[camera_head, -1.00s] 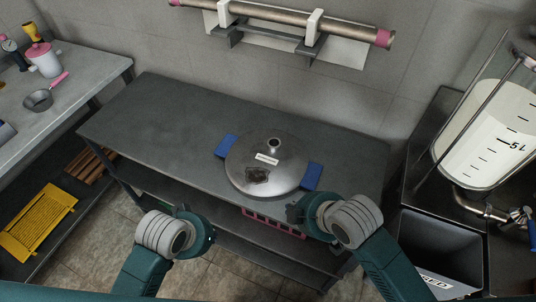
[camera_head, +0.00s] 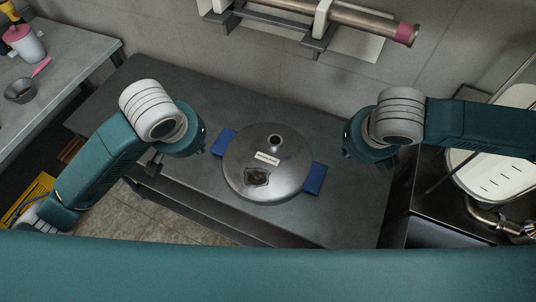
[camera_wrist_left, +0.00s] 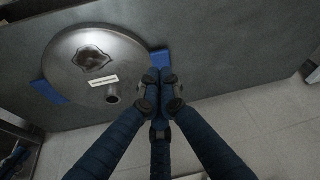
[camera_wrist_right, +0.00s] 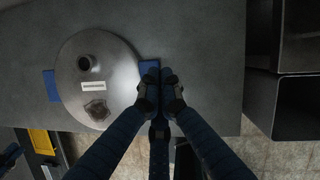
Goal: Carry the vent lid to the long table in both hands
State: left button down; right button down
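The vent lid (camera_head: 290,181) is a round metal dome with a short pipe stub, a white label, a dark shield-shaped mark and two blue handles. It lies on a dark grey table (camera_head: 330,229). The left handle (camera_head: 224,142) and right handle (camera_head: 315,179) stick out at its sides. Neither holds anything.
A light grey counter (camera_head: 75,58) with a pink-lidded jug (camera_head: 24,43) and a small pan (camera_head: 20,90) stands at the left. A metal pipe (camera_head: 350,18) hangs on wall brackets. A marked tank (camera_head: 498,172) stands right. The table's left part is clear.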

pick_arm(q)
jog(key=shift+s, duration=0.1)
pick_arm(e)
jog(key=shift+s, duration=0.1)
